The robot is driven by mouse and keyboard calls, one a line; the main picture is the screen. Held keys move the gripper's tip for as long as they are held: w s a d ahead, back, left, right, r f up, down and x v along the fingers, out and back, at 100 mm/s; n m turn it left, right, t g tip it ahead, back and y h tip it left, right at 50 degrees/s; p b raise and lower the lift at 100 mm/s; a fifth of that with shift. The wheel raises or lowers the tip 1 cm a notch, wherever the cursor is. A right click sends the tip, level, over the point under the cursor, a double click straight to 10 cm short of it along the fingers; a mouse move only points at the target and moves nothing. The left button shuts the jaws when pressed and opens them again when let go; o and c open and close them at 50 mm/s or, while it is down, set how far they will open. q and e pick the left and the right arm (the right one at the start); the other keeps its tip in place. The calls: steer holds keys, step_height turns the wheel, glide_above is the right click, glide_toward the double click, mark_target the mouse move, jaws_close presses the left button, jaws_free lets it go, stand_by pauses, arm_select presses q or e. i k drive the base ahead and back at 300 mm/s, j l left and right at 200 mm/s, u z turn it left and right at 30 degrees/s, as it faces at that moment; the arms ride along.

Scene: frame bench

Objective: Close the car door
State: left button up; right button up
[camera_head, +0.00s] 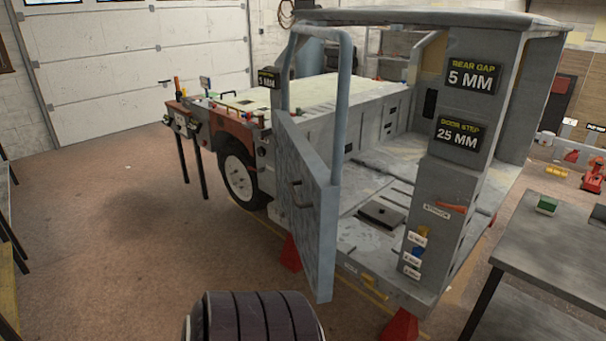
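The car door (312,225) is a blue-grey panel with a tubular window frame on top. It stands open, swung out from the grey car body (455,185) toward me. A handle (297,191) sits on its left-facing side. The rear pillar carries black signs reading "REAR GAP 5 MM" (471,76) and "DOOR STEP 25 MM" (458,133). Neither of my grippers is in view, and nothing I can see touches the door.
A dark ribbed rounded shape (262,318) fills the bottom centre. Red stands (290,254) are under the body. A grey table (555,255) with a green block (547,205) stands at right. A narrow bench (182,117) stands near the front wheel. The floor left of the door is clear.

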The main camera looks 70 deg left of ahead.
mark_target(309, 193)
steer(key=u, duration=2.5)
